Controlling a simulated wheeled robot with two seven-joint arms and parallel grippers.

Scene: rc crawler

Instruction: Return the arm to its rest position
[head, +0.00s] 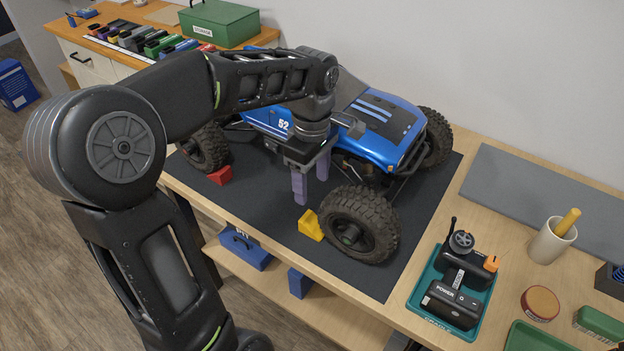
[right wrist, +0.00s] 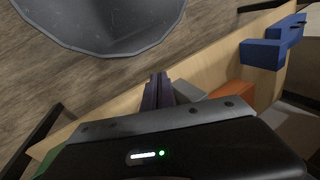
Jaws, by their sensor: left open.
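My left arm reaches in from the left across the head view, in front of the blue RC crawler (head: 385,137). My left gripper (head: 311,180) is open and empty, pointing down with its purple fingers apart. It hangs at the crawler's near side, behind the near front wheel (head: 350,225); whether it touches the body I cannot tell. The arm hides much of the crawler's middle and rear. In the right wrist view my right gripper (right wrist: 158,92) shows its purple fingers close together with nothing seen between them.
The crawler stands on a dark mat (head: 400,245), with a yellow chock (head: 311,226) and a red chock (head: 221,175) by its wheels. A teal tray (head: 415,297) holds the transmitter (head: 468,257) and a POWER pack (head: 453,304). A cup (head: 550,243) stands right. A green case (head: 218,22) is behind.

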